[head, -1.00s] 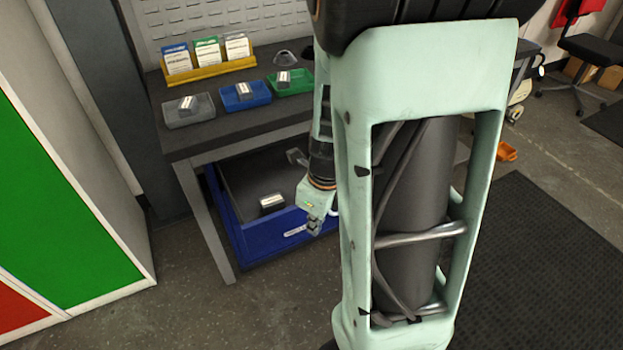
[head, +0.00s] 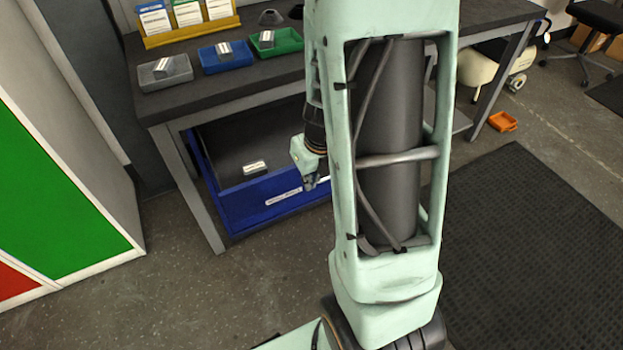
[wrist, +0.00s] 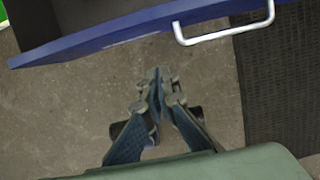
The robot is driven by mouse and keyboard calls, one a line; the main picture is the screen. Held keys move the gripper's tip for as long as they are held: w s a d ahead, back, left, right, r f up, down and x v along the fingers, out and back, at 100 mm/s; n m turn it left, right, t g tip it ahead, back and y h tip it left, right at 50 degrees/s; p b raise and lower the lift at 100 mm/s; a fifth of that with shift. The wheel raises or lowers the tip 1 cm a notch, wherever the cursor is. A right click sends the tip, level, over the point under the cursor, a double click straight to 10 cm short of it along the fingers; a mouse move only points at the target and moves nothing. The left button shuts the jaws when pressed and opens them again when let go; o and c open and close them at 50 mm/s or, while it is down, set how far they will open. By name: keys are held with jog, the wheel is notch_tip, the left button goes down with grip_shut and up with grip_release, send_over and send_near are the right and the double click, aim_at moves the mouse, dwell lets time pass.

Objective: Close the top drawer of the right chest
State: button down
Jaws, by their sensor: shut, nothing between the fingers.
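The open blue drawer (head: 262,201) under the workbench sticks out at the front, with a small silver-labelled item (head: 254,168) inside. In the wrist view the drawer's blue front (wrist: 100,36) crosses the top, with its pale bar handle (wrist: 226,34) at the upper right. My gripper (head: 311,184) is in front of the drawer's right part in the head view. In the wrist view my gripper (wrist: 158,75) is shut and empty, its tips below the drawer front and left of the handle, apart from both. My arm hides the drawer's right end in the head view.
The workbench (head: 270,75) carries grey (head: 165,71), blue (head: 226,56) and green (head: 275,41) bins. A green-fronted cabinet (head: 60,190) stands at left. A dark mat (head: 540,240) lies at right, with an orange tray (head: 502,121) beyond. Floor before the drawer is clear.

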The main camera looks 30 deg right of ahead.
aim_at(301, 177)
jog(key=shift+w+a+f+b, duration=0.1)
jog(key=shift+w+f+b, duration=0.3)
jog(key=shift+w+f, duration=0.8)
jog(key=shift+w+f+b, duration=0.4)
jog(key=shift+w+f, duration=0.45)
jog(key=shift+w, duration=0.5)
jog(key=shift+w, duration=0.1)
